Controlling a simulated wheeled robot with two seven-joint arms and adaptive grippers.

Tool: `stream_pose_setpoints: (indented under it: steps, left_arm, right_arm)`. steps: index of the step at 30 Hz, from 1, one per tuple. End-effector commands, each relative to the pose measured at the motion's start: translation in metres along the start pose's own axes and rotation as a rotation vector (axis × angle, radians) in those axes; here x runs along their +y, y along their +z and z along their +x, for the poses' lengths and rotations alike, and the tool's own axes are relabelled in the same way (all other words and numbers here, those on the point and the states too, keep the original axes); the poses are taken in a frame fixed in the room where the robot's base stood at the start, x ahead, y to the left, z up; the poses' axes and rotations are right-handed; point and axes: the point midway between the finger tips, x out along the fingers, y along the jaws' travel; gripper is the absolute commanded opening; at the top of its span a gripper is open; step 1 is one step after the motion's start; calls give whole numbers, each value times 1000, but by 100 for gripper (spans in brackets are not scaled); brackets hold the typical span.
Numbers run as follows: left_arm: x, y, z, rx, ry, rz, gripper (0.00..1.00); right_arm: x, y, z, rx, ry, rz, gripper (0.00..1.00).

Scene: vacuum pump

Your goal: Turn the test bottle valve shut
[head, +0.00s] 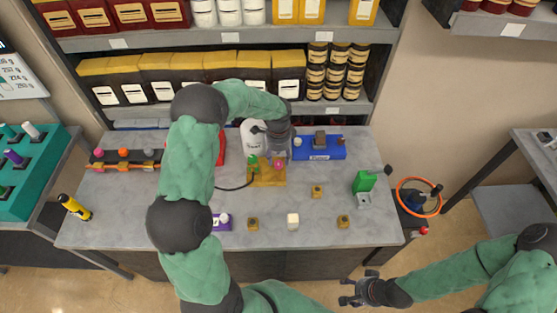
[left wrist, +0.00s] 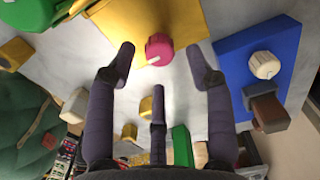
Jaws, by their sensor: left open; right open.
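A pink knob (head: 278,163) with a white mark stands on a yellow plate (head: 266,180), with a green knob (head: 253,162) to its left. A white bottle (head: 250,142) stands behind the plate. I cannot tell which knob is the test bottle valve. My left gripper (head: 278,152) is above the pink knob and hides part of this area. In the left wrist view the pink knob (left wrist: 159,49) lies ahead between the spread fingers (left wrist: 164,72), with clear gaps on both sides. My right gripper (head: 358,288) is open and empty, in front of the table.
A blue box (head: 318,152) with a white knob stands just right of the plate. Small yellow blocks (head: 317,190), a white cube (head: 293,220) and a green item (head: 363,182) stand on the grey table (head: 330,230). Shelves rise behind.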

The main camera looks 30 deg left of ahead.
Motion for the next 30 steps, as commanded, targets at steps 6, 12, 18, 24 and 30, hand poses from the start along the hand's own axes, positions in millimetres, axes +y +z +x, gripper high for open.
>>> stream_pose_setpoints:
  steps: [6,12,18,24,30]
  left_arm:
    - [-1,-1,-47,2,-6,1,53]
    - [-1,-1,-78,1,-4,1,53]
    - [-1,0,-92,1,-2,2,53]
    - [0,0,-94,0,-2,2,53]
    - [-1,0,-94,0,-2,2,53]
  right_arm:
    - [0,0,0,0,0,0,60]
    - [0,0,0,0,0,0,60]
    - [0,0,0,0,0,0,60]
    - [0,0,0,0,0,0,60]
    - [0,0,0,0,0,0,60]
